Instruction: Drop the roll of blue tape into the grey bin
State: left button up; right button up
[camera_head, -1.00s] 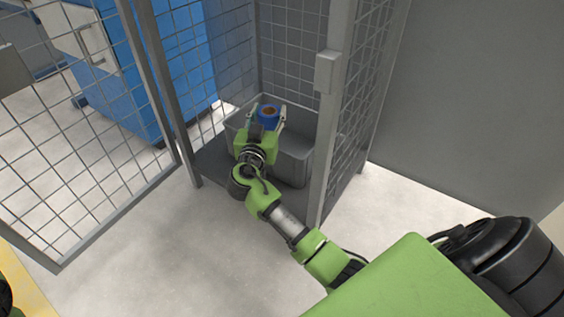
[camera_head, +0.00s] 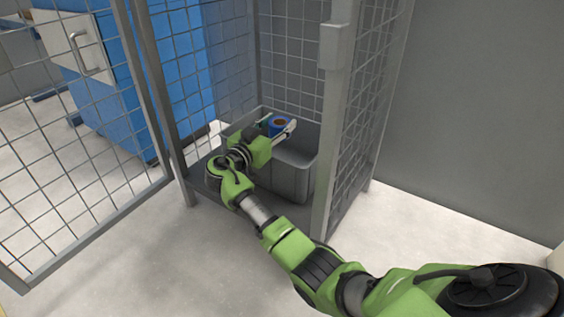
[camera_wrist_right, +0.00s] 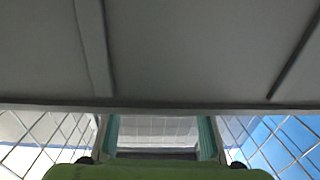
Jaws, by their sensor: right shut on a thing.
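The roll of blue tape (camera_head: 274,128), with an orange-brown core, is held between the fingers of my right gripper (camera_head: 280,123). The gripper is shut on it. The roll is over the grey bin (camera_head: 288,180), near its far side in the picture; its exact height above the bin floor cannot be told. The bin is an open-topped box inside the wire cage, and my gripper and forearm hide part of its left side. In the right wrist view my two greenish fingers (camera_wrist_right: 160,137) show, but I cannot make out the roll there. My left gripper is not in view.
The bin stands on the grey cage floor (camera_head: 210,160). A cage post (camera_head: 332,130) rises close to the right of my arm. The mesh door (camera_head: 75,150) stands open at the left. A blue cabinet (camera_head: 115,105) stands behind it.

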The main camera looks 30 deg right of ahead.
jog(key=shift+f, duration=0.65)
jog(key=o, duration=1.2)
jog(key=shift+o, duration=0.2)
jog(key=v, duration=0.7)
jog(key=shift+s+a, duration=0.2)
